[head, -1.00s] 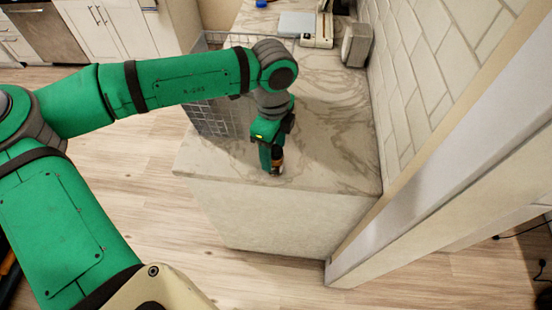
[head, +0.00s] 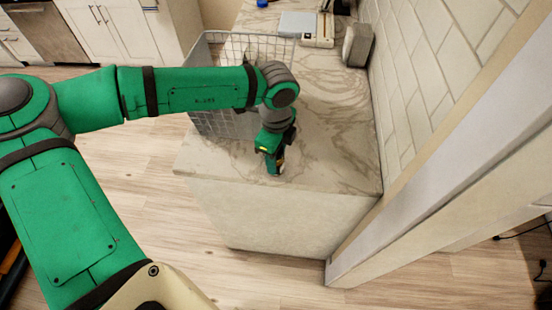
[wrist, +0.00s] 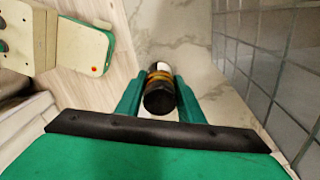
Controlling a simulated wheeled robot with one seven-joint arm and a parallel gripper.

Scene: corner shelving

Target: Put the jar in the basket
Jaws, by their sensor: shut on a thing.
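The jar (wrist: 159,96) shows in the wrist view as a small cylinder with a dark end and an amber and pale body. My gripper (wrist: 160,100) is shut on it, one green finger on each side. In the head view my gripper (head: 274,170) points down near the front edge of the marble counter, and the jar is mostly hidden by it. I cannot tell whether the jar touches the counter. The wire basket (head: 213,62) stands on the counter behind and left of my gripper, partly hidden by my arm.
The marble counter (head: 335,130) is clear to the right of my gripper. A tiled wall (head: 420,90) bounds it on the right. A grey box-like object (head: 357,45) and a flat beige device (head: 318,31) are at the back. A pale post (head: 440,180) stands at the front right.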

